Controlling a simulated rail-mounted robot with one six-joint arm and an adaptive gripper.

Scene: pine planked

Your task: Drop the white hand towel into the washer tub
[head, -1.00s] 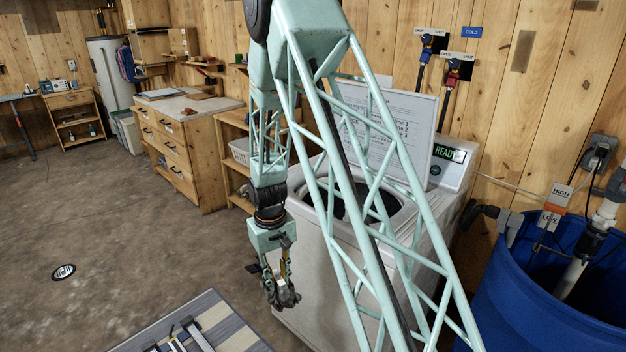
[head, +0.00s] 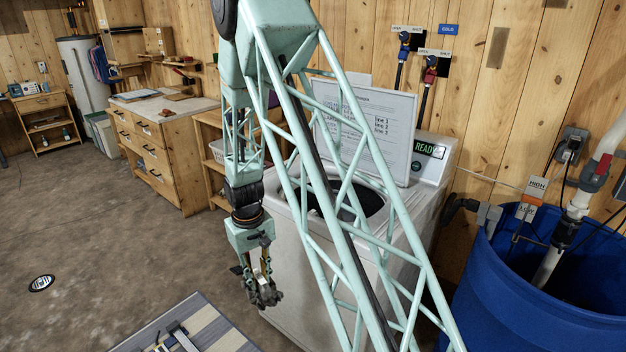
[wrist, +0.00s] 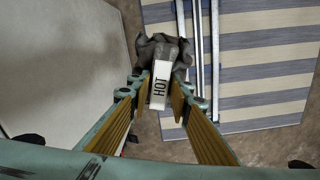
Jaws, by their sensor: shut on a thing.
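My gripper (head: 262,280) hangs pointing down in front of the white washer (head: 300,290), below its rim. It is shut on a dark grey, crumpled thing (wrist: 150,48) with a white label reading HOT (wrist: 160,86), seen between the fingers in the wrist view. I cannot tell exactly what this thing is. The washer's lid (head: 370,120) stands open, and the dark round tub opening (head: 372,200) shows partly behind my arm's lattice. The washer's display reads READY. I see no thing that is clearly a white hand towel.
A striped mat (head: 215,335) with metal rails (wrist: 197,60) on it lies on the floor before the washer. A blue barrel (head: 520,310) with pipes stands at the right. A wooden bench (head: 165,150) stands left of the washer. The floor at left is mostly clear.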

